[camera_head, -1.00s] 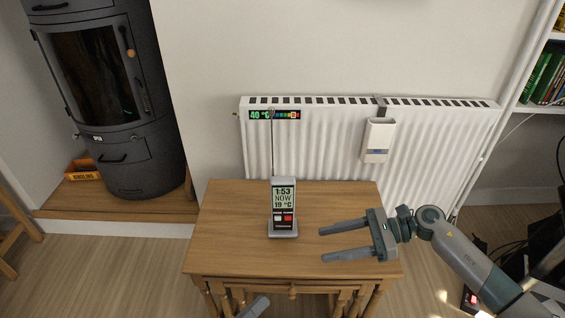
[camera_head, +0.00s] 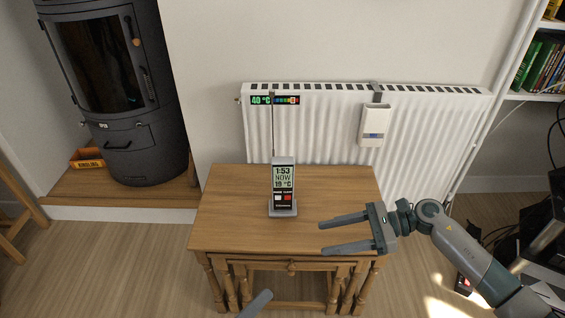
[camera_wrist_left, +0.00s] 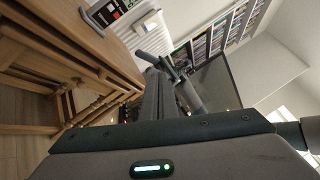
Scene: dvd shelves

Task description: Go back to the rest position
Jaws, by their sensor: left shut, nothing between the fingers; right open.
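My right gripper (camera_head: 343,234) is open and empty, with its two fingers spread and pointing left in the head view. It shows over the front right part of the wooden table (camera_head: 228,215), to the right of a grey thermometer device (camera_head: 283,190) standing upright there. My left gripper (camera_head: 257,304) shows only as a grey tip at the bottom edge of the head view, in front of the table. It is shut with nothing held. The left wrist view shows the table (camera_wrist_left: 75,45) at upper left and my right gripper (camera_wrist_left: 152,58) near the middle.
A white radiator (camera_head: 320,130) stands behind the table, with a white box (camera_head: 375,125) hanging on it. A dark stove (camera_head: 140,150) is at the left. Shelves (camera_head: 520,97) are at the right. Wooden floor (camera_head: 130,265) is open at front left.

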